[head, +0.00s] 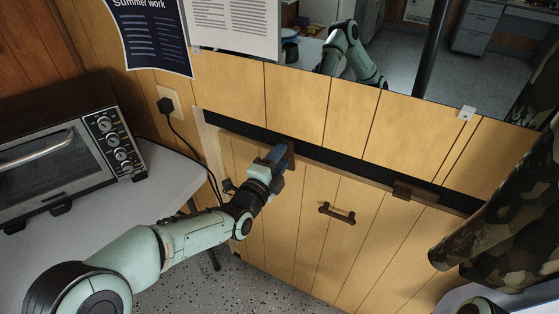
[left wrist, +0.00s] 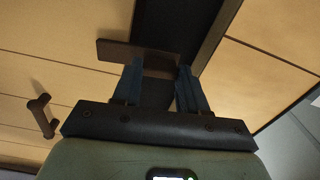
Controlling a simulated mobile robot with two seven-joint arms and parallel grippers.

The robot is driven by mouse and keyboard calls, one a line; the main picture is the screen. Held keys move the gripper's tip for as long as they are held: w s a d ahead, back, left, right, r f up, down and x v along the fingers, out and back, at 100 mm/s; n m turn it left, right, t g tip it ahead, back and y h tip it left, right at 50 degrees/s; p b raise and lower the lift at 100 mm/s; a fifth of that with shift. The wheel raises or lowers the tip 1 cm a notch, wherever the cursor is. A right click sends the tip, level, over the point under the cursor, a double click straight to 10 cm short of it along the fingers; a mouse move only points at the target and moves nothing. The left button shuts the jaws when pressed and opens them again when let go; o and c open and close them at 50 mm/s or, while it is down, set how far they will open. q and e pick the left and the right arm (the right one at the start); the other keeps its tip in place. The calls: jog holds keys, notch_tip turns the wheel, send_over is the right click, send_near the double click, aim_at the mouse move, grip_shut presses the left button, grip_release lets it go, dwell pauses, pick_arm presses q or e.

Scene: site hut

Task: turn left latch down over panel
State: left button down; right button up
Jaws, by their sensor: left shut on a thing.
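The panel (head: 313,225) is light wood planking with a dark brown handle (head: 337,212), set in the wall below a long black gap. My left gripper (head: 281,156) is at the panel's top edge, shut on the left latch (head: 290,147), a small dark brown piece mostly hidden by the gripper. In the left wrist view the latch (left wrist: 115,51) is a flat brown bar running between the blue fingers (left wrist: 158,85). The right latch (head: 402,190) is a brown block at the panel's top edge, farther right. My right gripper is not in view.
A toaster oven (head: 60,150) stands on a grey table (head: 150,185) at left. A black cord hangs from a wall socket (head: 170,103). A mirror (head: 400,50) is above the panel. Camouflage cloth (head: 500,220) hangs at right. The speckled floor (head: 240,285) shows below.

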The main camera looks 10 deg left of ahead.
pick_arm(q)
jog(key=shift+m, duration=0.6)
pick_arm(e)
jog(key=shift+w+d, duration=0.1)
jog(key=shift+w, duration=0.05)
pick_arm(q)
jog(key=shift+a, duration=0.1)
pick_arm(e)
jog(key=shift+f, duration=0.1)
pick_arm(q)
jog(key=c, duration=0.6)
grip_release()
jog(key=shift+s, duration=0.1)
jog(key=v, duration=1.3)
jog(key=shift+p, duration=0.45)
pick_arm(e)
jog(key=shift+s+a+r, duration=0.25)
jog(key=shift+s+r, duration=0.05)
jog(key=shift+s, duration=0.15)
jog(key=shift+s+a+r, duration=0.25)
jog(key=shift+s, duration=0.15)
pick_arm(q)
jog(key=shift+s, duration=0.1)
